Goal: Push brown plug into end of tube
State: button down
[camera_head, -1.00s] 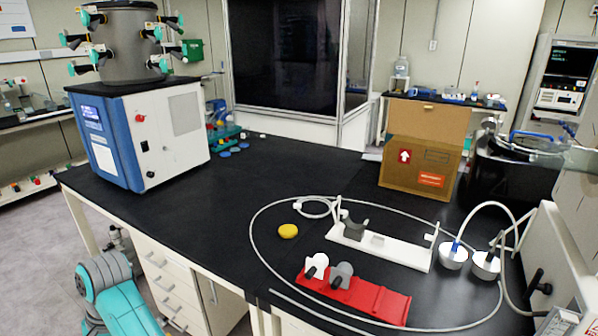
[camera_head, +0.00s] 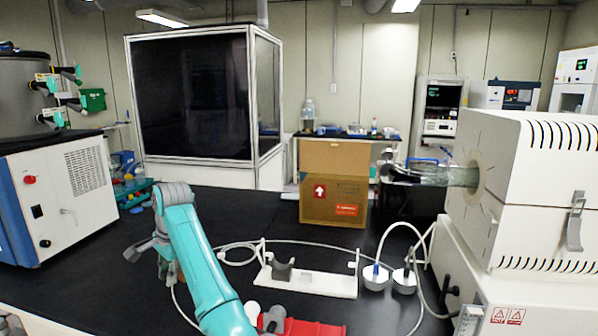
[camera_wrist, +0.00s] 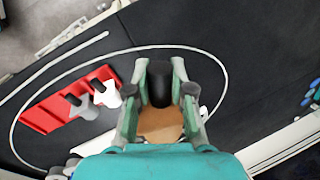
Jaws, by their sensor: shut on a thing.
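My gripper (camera_wrist: 160,95) is shut on the brown plug (camera_wrist: 160,124), which has a thick black cylindrical knob between the fingers in the wrist view. In the head view my gripper (camera_head: 145,248) is above the black bench at the left, far from the tube; my teal arm covers most of the plug. The clear glass tube (camera_head: 430,175) lies level, sticking out leftward from the round port of the white furnace (camera_head: 530,185). Its near end is open to the left, beyond the cardboard box's right side.
A red rack (camera_wrist: 63,107) holds a white plug (camera_wrist: 107,97) and a grey plug (camera_wrist: 82,109) with dark knobs. A cardboard box (camera_head: 333,205) stands behind. The bench's left middle is clear.

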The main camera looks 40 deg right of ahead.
jog(key=s+d+r+m+h, duration=0.1)
jog(key=d+r+m, duration=0.35)
jog(key=d, duration=1.25)
jog(key=s+d+r+m+h, duration=0.1)
jog(key=d+r+m, duration=0.35)
jog(key=d, duration=1.15)
jog(key=s+d+r+m, duration=0.1)
jog(key=s+d+r, duration=0.2)
jog(key=d, duration=0.6)
jog(key=s+d+r+m+h, duration=0.1)
jog(key=s+d+r, duration=0.3)
jog(key=s+d, duration=0.4)
jog(key=s+d+r+m+h, duration=0.1)
jog(key=s+d+r+m, duration=0.2)
jog(key=d, duration=0.9)
jog(key=shift+s+r+g, duration=0.3)
jog(key=shift+s+r, duration=0.15)
jog(key=shift+s, duration=1)
jog(key=shift+s+d, duration=0.25)
jog(key=shift+s+d, duration=0.9)
jog(key=shift+s, duration=0.15)
jog(key=shift+s+d, duration=0.25)
jog(key=shift+s, duration=0.05)
jog(key=shift+s+d, duration=1.15)
jog(key=shift+s, duration=0.15)
